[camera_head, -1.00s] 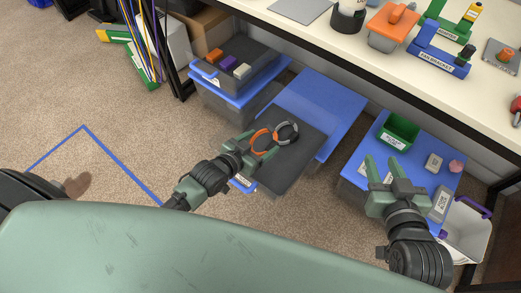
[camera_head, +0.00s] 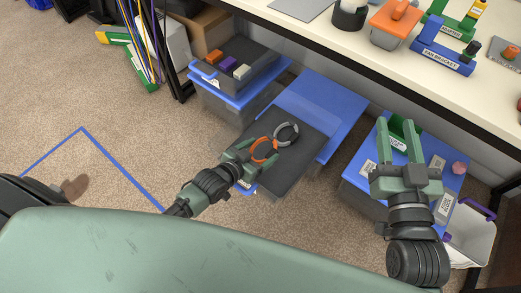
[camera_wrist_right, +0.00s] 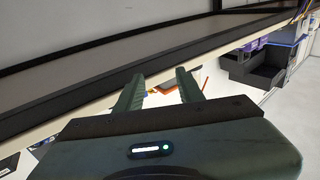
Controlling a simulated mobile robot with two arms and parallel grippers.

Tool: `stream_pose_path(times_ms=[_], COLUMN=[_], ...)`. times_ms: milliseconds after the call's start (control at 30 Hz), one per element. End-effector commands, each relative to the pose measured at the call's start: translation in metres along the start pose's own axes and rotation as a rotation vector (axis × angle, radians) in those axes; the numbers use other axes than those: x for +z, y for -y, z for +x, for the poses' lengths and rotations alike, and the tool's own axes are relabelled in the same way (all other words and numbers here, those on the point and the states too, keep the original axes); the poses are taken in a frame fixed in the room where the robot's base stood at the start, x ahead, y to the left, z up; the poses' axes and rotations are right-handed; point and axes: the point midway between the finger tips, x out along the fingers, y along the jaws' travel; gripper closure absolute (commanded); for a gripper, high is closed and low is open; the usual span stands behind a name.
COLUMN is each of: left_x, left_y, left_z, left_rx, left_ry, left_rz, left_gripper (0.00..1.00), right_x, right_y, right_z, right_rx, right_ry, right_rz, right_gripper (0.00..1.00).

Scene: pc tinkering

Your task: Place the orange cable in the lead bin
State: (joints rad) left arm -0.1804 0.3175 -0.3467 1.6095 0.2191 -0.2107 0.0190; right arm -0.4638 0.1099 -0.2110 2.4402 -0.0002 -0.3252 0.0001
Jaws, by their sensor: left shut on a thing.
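The orange cable (camera_head: 264,151) is a coiled loop at the near part of a dark grey tray (camera_head: 291,164). My left gripper (camera_head: 254,153) is shut on it from the near left side. A grey and black coil (camera_head: 287,134) lies just beyond, close to or touching the orange one. My right gripper (camera_head: 401,136) is open and empty, over the blue-lidded box at the right; its fingers also show in the right wrist view (camera_wrist_right: 160,88). A small green bin (camera_head: 400,126) there is partly hidden by these fingers. I cannot read its label.
The blue-lidded box (camera_head: 359,187) also bears white labelled items and a pink piece (camera_head: 459,168). Another bin (camera_head: 237,62) with small coloured blocks stands back left. The workbench (camera_head: 305,19) overhangs at the back.

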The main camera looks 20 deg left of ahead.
Motion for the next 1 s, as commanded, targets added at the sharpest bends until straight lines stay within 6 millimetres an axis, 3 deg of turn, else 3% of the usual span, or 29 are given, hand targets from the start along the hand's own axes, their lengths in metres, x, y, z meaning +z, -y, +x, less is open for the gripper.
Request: stream_pose_path(times_ms=[600,633,667,700,1000], left_x=[0.01,0.011,0.011,0.012,0.014], left_y=[-0.001,-0.001,-0.001,-0.001,-0.001], left_z=[0.004,0.004,0.004,0.004,0.003], left_rx=[0.001,0.001,0.001,0.001,0.001], left_ry=[0.004,0.006,0.007,0.008,0.013], left_rz=[0.0,0.0,0.0,0.0,0.001], left_gripper=[0.7,0.16,0.08,0.03,0.03], right_x=[-0.016,-0.016,-0.016,-0.016,-0.014], right_y=[0.002,0.002,0.002,0.002,0.002], right_z=[0.0,0.0,0.0,0.001,0.001], right_rx=[-0.004,-0.004,-0.004,-0.004,-0.005], right_ry=[-0.084,-0.084,-0.084,-0.084,-0.076], right_rz=[0.002,0.003,0.003,0.003,0.003], right_gripper=[0.62,0.62,0.62,0.62,0.62])
